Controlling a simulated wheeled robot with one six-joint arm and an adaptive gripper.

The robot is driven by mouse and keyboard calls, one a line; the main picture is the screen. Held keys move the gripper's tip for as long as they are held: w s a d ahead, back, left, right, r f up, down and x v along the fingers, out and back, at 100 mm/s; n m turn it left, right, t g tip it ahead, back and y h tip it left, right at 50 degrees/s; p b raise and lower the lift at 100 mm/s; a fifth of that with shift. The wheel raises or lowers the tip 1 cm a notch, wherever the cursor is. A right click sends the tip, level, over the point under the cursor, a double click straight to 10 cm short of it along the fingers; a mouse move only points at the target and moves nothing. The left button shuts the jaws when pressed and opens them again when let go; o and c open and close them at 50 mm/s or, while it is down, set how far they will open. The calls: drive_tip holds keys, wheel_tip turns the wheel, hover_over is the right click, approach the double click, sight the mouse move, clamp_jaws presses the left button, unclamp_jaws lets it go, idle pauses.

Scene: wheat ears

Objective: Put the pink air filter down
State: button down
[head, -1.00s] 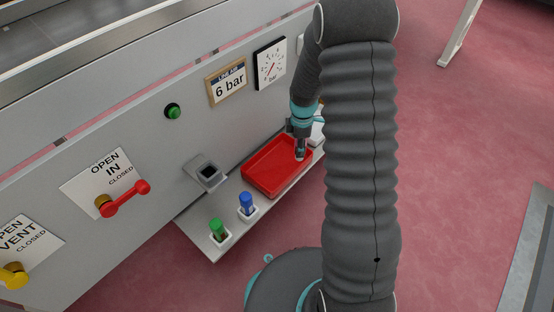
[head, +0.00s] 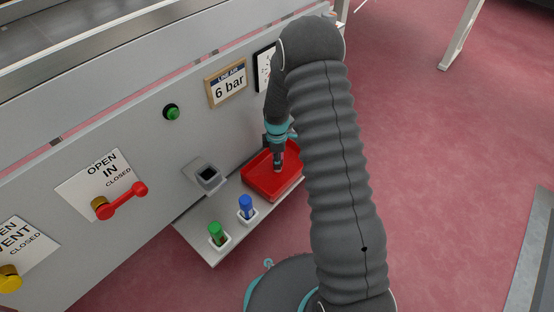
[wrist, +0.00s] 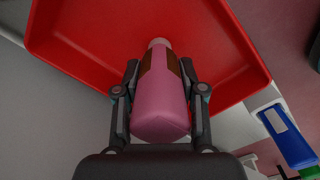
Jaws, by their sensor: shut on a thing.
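The pink air filter (wrist: 160,110) is between the fingers of my gripper (wrist: 160,85) in the wrist view. It has a dark brown band and a pale tip pointing toward the red tray (wrist: 75,25). My gripper is shut on it. In the head view my gripper (head: 278,163) is over the red tray (head: 262,190), pointing down. Whether the filter touches the tray floor I cannot tell. In the head view the filter is too small to make out clearly.
A blue filter (head: 246,203) and a green filter (head: 216,231) stand in white holders on the shelf (head: 205,247), left of the tray. A grey socket (head: 205,175) is on the panel. Red (head: 125,202) and yellow (head: 10,280) valve handles are further left.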

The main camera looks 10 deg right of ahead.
drive_tip(key=c, duration=0.7)
unclamp_jaws()
